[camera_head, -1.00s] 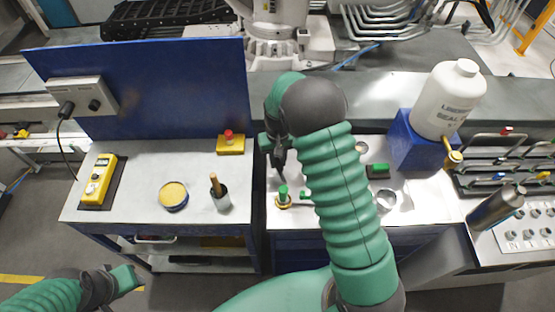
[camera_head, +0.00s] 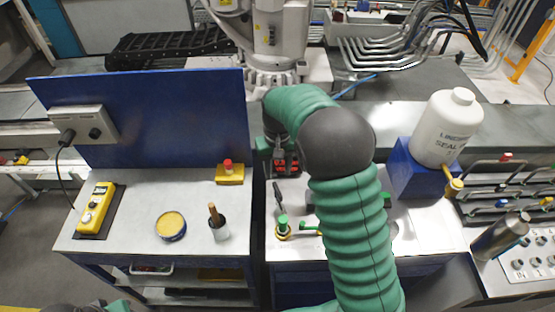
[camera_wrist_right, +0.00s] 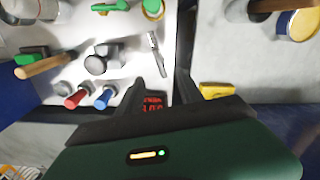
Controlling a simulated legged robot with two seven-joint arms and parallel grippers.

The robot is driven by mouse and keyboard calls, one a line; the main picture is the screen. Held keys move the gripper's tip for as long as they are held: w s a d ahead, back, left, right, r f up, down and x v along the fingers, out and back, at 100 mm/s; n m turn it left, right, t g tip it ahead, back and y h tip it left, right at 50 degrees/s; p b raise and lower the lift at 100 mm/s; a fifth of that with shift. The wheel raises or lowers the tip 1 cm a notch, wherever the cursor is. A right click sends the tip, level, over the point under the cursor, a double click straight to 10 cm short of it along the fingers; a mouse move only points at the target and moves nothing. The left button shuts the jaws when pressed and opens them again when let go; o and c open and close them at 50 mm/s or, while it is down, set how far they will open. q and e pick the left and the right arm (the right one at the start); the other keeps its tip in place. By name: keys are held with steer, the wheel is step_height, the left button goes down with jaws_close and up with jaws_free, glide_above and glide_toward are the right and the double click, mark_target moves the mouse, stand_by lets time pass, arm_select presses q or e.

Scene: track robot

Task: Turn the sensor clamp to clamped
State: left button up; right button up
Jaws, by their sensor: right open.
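No part is labelled as the sensor clamp, so I cannot tell for certain which it is. A metal fitting with a round dark knob (camera_wrist_right: 97,64) on the pale worktop is one candidate. A green-handled lever (camera_head: 310,227) beside a green knob on a yellow base (camera_head: 283,226) is another; the lever also shows at the top of the right wrist view (camera_wrist_right: 110,6). My right gripper (camera_wrist_right: 160,90) is open and empty, its fingers above a red-lit display (camera_wrist_right: 152,103). In the head view my right arm hides part of the worktop. My left gripper (camera_head: 118,306) barely shows at the bottom edge.
A yellow box with a red button (camera_head: 230,174) sits left of the gripper. Red and blue handles (camera_wrist_right: 90,97) stand close together near the gripper. A small metal tool (camera_head: 278,197) lies by the green knob. A white bottle (camera_head: 450,125) stands on a blue block.

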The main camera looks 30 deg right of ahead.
step_height(320, 180, up, 6)
glide_above(278, 189)
steer(key=shift+n, duration=0.6)
step_height(278, 189, down, 16)
steer(key=shift+r+b, duration=0.1)
steer(key=shift+b, duration=1.1)
steer(key=shift+a+f, duration=0.1)
steer(key=shift+f, duration=0.35)
jaws_close()
